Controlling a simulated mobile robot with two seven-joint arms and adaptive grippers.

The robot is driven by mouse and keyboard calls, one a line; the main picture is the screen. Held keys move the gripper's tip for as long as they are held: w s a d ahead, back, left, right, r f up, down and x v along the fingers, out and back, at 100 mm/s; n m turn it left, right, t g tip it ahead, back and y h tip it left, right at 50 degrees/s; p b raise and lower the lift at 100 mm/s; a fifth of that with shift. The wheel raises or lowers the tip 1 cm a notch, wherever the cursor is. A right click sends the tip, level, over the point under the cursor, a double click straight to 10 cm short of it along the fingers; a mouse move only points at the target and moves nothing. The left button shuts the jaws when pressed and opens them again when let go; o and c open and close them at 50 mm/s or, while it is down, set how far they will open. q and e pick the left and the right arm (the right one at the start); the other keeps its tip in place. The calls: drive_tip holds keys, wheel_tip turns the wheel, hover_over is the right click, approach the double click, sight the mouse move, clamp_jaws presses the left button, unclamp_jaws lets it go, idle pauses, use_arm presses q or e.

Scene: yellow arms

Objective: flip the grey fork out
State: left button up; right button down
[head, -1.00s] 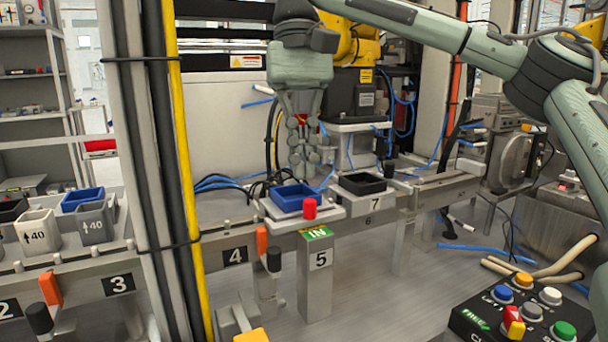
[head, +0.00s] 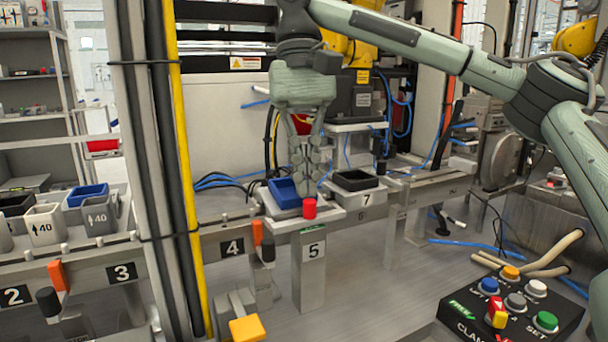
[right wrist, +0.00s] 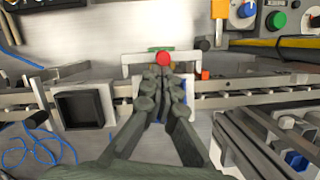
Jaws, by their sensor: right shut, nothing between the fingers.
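My right gripper (head: 308,192) points down and is shut and empty, just behind the red knob (head: 309,208) at the station marked 5. In the right wrist view its fingertips (right wrist: 163,76) are just below the same red knob (right wrist: 163,58); I cannot tell if they touch it. A pale grey U-shaped bracket (right wrist: 128,66) shows around the knob there. It may be the grey fork, but I cannot tell for sure. The blue bin (head: 284,194) stands left of the gripper and is mostly hidden in the right wrist view. My left gripper is not in view.
A black bin (head: 356,180) stands right of the gripper at station 7. An orange lever (head: 257,233) is at station 4. A button box (head: 515,308) is at lower right. A yellow block (head: 247,329) is at lower centre. Pale hoses lie right.

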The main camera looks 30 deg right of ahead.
drive_tip(key=shift+s, duration=0.4)
drive_tip(key=v, duration=1.2)
drive_tip(key=shift+w, duration=0.25)
